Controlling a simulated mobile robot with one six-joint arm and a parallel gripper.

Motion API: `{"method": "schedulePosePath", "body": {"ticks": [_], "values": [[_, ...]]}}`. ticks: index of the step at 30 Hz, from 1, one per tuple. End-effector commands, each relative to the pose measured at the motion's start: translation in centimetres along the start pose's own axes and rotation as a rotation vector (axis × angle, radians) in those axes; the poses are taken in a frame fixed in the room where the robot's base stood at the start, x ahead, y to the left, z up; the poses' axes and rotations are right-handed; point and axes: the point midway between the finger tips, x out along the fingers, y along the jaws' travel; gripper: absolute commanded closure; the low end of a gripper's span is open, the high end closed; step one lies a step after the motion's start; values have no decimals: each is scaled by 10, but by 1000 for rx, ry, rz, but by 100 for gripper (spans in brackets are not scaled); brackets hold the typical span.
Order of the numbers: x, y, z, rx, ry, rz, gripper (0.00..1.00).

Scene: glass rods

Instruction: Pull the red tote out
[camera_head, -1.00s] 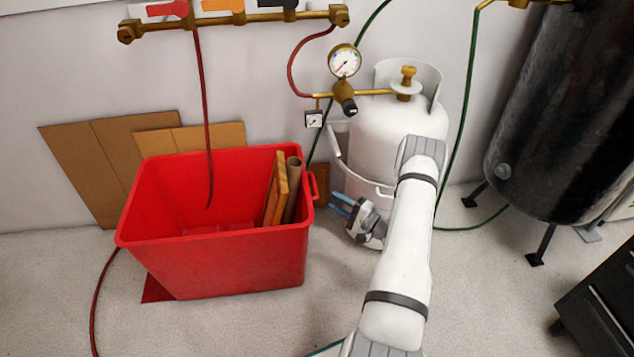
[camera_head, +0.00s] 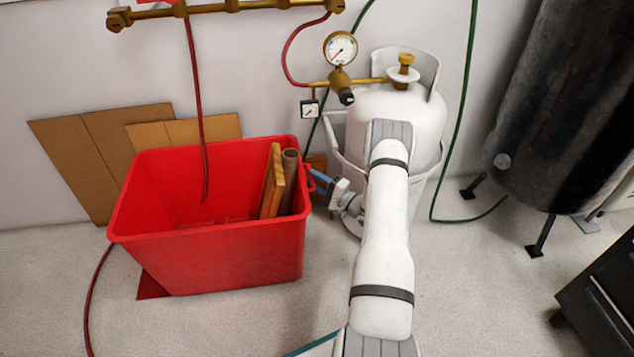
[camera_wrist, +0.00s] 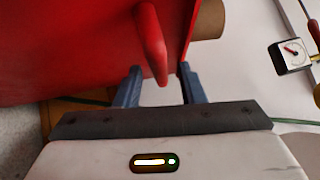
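The red tote (camera_head: 205,258) stands on the floor by the wall, with a wooden board (camera_head: 272,182) and a brown tube (camera_head: 290,180) in its right end. Its red handle (camera_head: 311,181) is on the right side; in the wrist view the handle (camera_wrist: 151,42) juts out toward my gripper. My gripper (camera_head: 316,178) is just right of the tote at the handle. In the wrist view my gripper (camera_wrist: 158,72) has its two blue fingers apart, with the handle's end between them. I cannot tell whether either finger touches it.
A white gas cylinder (camera_head: 395,122) stands behind my arm. A dark tank (camera_head: 545,105) on legs is at the right. A red hose (camera_head: 198,100) hangs down into the tote. Cardboard sheets (camera_head: 75,150) lean on the wall. The floor in front of the tote is clear.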

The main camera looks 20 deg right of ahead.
Motion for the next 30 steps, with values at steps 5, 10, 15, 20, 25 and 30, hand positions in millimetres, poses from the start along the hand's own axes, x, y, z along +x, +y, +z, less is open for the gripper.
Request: {"method": "schedulePosePath", "body": {"ticks": [5, 10, 15, 20, 25, 30], "values": [[0, 0, 0, 0, 1, 0, 79], [-1, 0, 0, 0, 1, 0, 93], [-1, 0, 0, 0, 1, 0, 100], [-1, 0, -1, 0, 2, 0, 100], [-2, 0, -1, 1, 2, 1, 100], [-2, 1, -2, 2, -5, 1, 100]]}}
